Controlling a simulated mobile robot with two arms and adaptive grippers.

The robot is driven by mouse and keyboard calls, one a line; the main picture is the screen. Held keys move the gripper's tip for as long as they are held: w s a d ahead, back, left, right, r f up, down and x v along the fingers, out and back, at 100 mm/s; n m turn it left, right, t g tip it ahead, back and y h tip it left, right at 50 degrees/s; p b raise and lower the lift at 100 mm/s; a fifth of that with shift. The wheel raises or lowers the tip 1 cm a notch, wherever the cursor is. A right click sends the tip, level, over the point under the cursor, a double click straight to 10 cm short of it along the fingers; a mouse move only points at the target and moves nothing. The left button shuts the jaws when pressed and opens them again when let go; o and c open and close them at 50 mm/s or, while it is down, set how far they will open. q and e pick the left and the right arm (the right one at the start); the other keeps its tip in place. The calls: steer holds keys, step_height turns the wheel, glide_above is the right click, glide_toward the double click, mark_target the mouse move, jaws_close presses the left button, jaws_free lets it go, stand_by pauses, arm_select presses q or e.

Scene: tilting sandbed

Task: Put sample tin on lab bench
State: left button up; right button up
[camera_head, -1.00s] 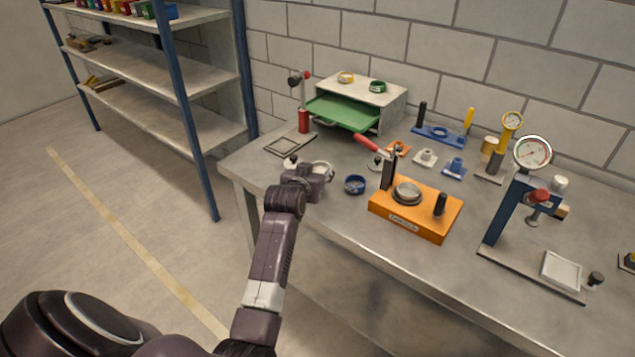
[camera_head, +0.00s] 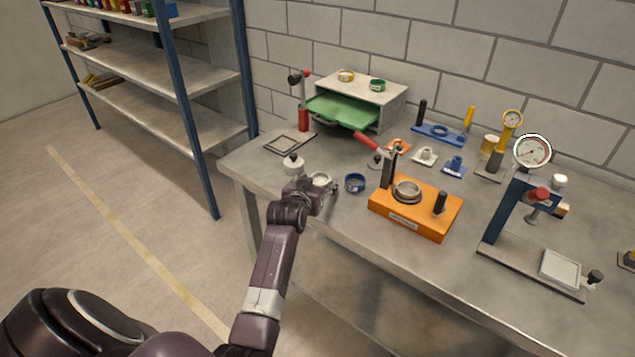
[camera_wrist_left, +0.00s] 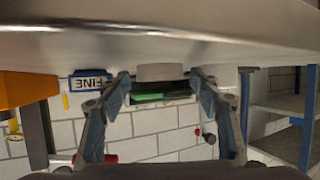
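A pale round tin (camera_head: 320,180), which I take for the sample tin, is at the bench's front left edge. It also shows as a pale cylinder (camera_wrist_left: 160,72) against the bench top in the upside-down left wrist view. My left gripper (camera_head: 326,187) is low at the tin. In the wrist view its two blue-padded fingers (camera_wrist_left: 162,84) are apart on either side of the tin, with a narrow gap visible at each side. The lab bench (camera_head: 470,290) is grey metal. My right gripper is out of view.
A blue tin (camera_head: 355,184) labelled FINE (camera_wrist_left: 90,82) is right of the gripper, before an orange device (camera_head: 415,220). A white knobbed object (camera_head: 293,166) is just left. A green-tray box (camera_head: 365,100) stands behind. A gauge press (camera_head: 515,200) is right; shelving (camera_head: 190,100) is left.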

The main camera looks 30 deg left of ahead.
arm_select(q)
steer(key=shift+r, duration=0.3)
steer(key=shift+s, duration=0.25)
steer(key=v, duration=1.1)
steer(key=shift+s+b, duration=0.2)
steer(key=shift+b, duration=0.15)
steer(key=shift+d+r, duration=0.1)
steer(key=shift+d, duration=0.05)
